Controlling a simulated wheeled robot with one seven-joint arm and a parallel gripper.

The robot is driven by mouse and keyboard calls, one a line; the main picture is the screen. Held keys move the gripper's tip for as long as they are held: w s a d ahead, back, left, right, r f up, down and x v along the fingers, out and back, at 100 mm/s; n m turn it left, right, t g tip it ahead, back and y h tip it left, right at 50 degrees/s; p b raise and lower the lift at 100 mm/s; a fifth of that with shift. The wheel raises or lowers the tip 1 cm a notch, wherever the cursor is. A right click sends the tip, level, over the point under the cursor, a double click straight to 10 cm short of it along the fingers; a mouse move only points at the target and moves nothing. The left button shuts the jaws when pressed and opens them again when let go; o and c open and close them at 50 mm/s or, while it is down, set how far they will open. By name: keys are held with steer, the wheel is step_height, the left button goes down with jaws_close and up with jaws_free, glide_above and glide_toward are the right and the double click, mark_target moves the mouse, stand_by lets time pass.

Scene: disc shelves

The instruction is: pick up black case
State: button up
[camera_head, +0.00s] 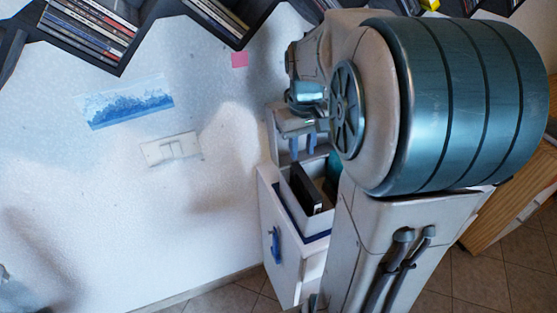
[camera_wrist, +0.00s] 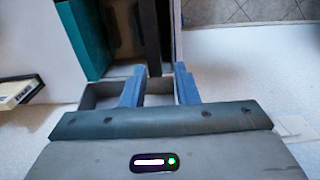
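The black case (camera_head: 305,189) stands on edge in an open white drawer (camera_head: 285,245) in the head view. My gripper (camera_head: 303,152) is over the drawer's back part in the head view. In the wrist view my gripper (camera_wrist: 160,72) has its two blue fingers apart, with nothing visibly held. The case lies in line with the gap between them; I cannot tell whether its edge is between the tips. My arm hides part of the drawer.
A teal item (camera_wrist: 84,35) sits in the drawer left of the case in the wrist view. The drawer has a blue handle (camera_head: 275,245). Zigzag black shelves (camera_head: 75,40) with discs hang above. A wooden cabinet (camera_head: 510,215) stands at right.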

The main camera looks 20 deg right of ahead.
mark_target(303, 176)
steer(key=shift+w+d+f, duration=0.45)
steer(key=shift+d+f, duration=0.25)
steer(key=shift+f, duration=0.05)
step_height(303, 176, down, 8)
steer(key=shift+r, duration=0.1)
steer(key=f, duration=0.5)
steer(key=shift+s+f, duration=0.2)
steer(key=shift+f, duration=0.15)
jaws_close()
